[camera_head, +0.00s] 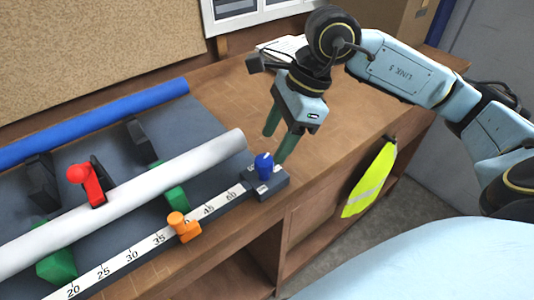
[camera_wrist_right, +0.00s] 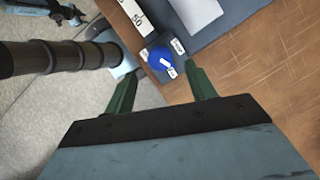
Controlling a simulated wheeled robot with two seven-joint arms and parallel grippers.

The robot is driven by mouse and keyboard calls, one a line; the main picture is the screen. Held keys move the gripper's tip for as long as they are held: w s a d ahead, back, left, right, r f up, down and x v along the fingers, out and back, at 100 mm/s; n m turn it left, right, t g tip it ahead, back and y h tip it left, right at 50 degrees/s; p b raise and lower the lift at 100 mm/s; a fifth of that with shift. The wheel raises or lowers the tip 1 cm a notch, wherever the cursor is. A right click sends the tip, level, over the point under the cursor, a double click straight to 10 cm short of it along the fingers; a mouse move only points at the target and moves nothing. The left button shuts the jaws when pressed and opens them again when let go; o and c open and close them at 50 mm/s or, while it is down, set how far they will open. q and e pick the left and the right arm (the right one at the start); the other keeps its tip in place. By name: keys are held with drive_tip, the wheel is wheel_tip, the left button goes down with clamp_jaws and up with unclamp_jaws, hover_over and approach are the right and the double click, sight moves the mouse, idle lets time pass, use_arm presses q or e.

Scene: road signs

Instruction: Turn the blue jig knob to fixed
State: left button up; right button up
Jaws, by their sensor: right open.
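The blue jig knob (camera_head: 264,165) stands on a small dark block (camera_head: 267,182) at the right end of the ruler strip. My right gripper (camera_head: 277,144) points down just above and behind the knob, with its green fingers apart and nothing between them. In the right wrist view, the knob (camera_wrist_right: 160,58) lies just beyond and between the spread fingertips (camera_wrist_right: 162,86). Small white labels sit around the knob, too small to read, and I cannot tell its setting for sure. My left gripper is not in view.
A white tube (camera_head: 130,200) lies across the jig on green supports, near a red clamp (camera_head: 85,181). An orange knob (camera_head: 180,225) sits on the ruler strip (camera_head: 130,255). A blue tube (camera_head: 90,122) lies behind. A yellow vest (camera_head: 370,180) hangs at the bench's right edge.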

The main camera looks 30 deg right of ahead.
sight(265, 159)
drive_tip(key=x, duration=0.5)
